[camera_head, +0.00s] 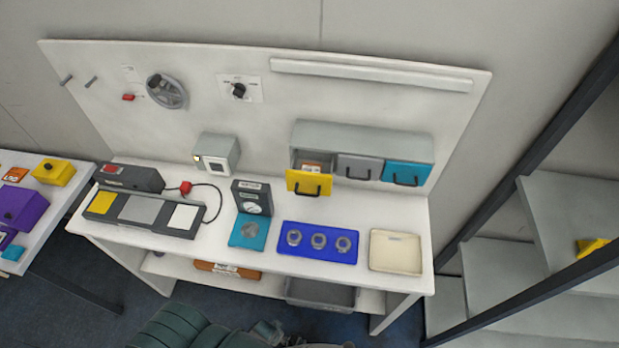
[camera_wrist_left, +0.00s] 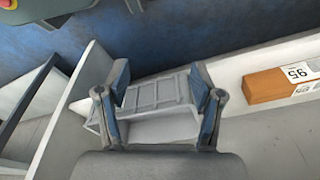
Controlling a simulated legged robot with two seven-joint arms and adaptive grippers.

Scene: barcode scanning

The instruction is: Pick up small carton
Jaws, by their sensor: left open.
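A small orange-brown carton (camera_head: 228,269) with a white label lies on the lower shelf of the bench. It also shows in the left wrist view (camera_wrist_left: 268,88), at the right, label up. Another orange carton (camera_head: 312,167) is partly visible in the open yellow drawer. I cannot tell which carton the task means. My left gripper (camera_wrist_left: 159,84) is open and empty, with a grey bin (camera_wrist_left: 160,95) beyond its fingers; the carton is to the right of the fingers, apart from them. In the head view, my left arm is at the bottom edge. My right gripper is not visible.
The bin (camera_head: 320,293) stands on the lower shelf (camera_head: 178,268), right of the carton. A side table is left; steps are right.

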